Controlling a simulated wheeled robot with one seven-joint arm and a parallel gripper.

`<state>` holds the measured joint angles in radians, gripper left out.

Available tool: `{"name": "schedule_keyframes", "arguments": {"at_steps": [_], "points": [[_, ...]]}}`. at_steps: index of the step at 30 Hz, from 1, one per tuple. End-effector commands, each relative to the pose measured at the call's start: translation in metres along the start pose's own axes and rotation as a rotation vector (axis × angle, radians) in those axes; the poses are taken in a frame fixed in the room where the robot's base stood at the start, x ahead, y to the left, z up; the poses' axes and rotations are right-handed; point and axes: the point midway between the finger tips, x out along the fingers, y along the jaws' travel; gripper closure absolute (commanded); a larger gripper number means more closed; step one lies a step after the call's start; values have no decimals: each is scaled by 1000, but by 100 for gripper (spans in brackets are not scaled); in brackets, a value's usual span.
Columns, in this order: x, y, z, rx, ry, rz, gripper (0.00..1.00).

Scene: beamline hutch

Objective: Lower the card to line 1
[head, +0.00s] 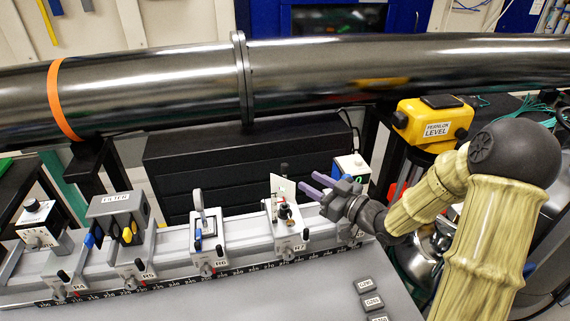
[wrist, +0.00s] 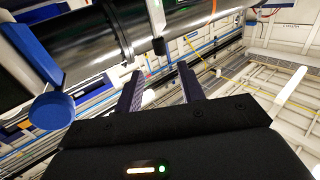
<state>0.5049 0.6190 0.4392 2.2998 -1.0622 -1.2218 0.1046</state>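A pale upright card (head: 281,185) with a small dark mark stands on the carrier labelled R7 (head: 289,239), above a small black knob (head: 285,212). My gripper (head: 306,184) is just right of the card, its two purple fingers pointing left towards it. The fingers are apart with nothing visible between them, and a small gap to the card seems to show. In the wrist view the two fingers (wrist: 160,80) are also spread, with a narrow pale upright piece beyond them that may be the card. I cannot make out line 1 on the card.
Carriers R4, R5 and R6 (head: 208,244) stand along the rail to the left, with a grey filter box (head: 119,212). A large dark pipe (head: 390,70) crosses behind; a yellow level (head: 433,122) stands right.

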Motion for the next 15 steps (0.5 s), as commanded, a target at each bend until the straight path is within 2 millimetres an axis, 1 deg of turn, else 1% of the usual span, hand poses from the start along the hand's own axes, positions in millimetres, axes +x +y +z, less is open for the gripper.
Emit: {"name": "schedule_keyframes", "arguments": {"at_steps": [1,3,12,15], "points": [[10,-1,-2,2,0,-3,61],[22,-1,-2,1,1,-2,61],[75,-1,-2,2,0,-2,61],[89,-1,-2,1,-1,-2,61]]}}
